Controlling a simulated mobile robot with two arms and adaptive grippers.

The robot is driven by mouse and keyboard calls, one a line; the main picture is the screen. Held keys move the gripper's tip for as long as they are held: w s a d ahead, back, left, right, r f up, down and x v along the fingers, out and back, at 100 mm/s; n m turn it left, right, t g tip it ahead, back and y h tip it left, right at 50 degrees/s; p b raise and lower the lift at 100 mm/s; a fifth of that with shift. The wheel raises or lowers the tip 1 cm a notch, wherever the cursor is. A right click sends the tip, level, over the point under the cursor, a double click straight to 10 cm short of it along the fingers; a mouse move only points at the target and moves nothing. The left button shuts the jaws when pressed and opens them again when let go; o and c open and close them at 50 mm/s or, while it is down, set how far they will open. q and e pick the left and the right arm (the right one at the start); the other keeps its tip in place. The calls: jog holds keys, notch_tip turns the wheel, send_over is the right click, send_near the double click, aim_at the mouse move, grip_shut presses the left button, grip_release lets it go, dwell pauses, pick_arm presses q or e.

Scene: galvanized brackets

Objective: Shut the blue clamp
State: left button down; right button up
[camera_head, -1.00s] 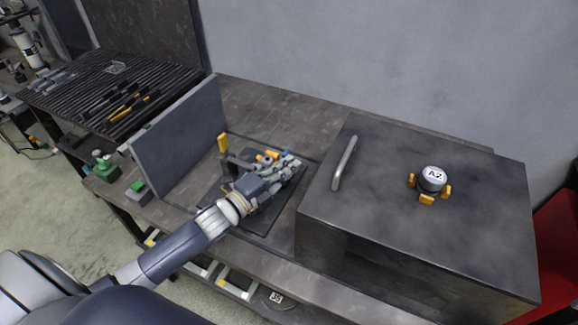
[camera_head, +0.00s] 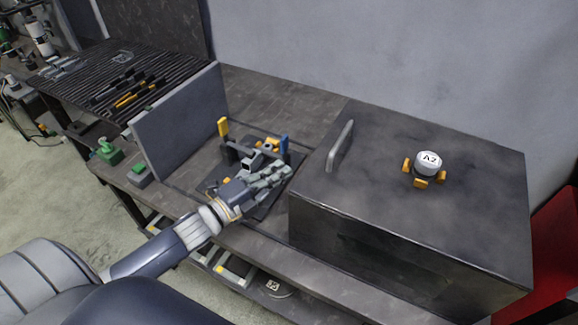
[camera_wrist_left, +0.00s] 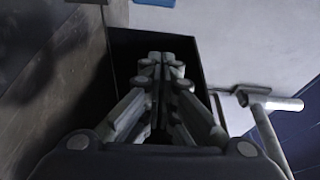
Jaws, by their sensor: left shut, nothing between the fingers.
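A matching clamp with a yellow handle (camera_head: 223,127) stands upright at the fixture's left. A grey bracket-like part with yellow bits (camera_head: 268,147) sits between them. My left gripper (camera_head: 286,171) is just in front of and below the blue handle, its fingers shut and empty. I cannot tell whether it touches the clamp. In the left wrist view the shut fingers (camera_wrist_left: 160,62) point at a dark surface. My right gripper is not in view.
A grey upright panel (camera_head: 180,120) stands left of the fixture. A large dark box (camera_head: 390,225) with a bar handle (camera_head: 340,146) stands close on the right, a white-topped knob labelled A2 (camera_head: 428,163) on it. A slatted rack (camera_head: 115,80) is at far left.

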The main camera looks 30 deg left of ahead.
pick_arm(q)
jog(key=shift+v, duration=1.2)
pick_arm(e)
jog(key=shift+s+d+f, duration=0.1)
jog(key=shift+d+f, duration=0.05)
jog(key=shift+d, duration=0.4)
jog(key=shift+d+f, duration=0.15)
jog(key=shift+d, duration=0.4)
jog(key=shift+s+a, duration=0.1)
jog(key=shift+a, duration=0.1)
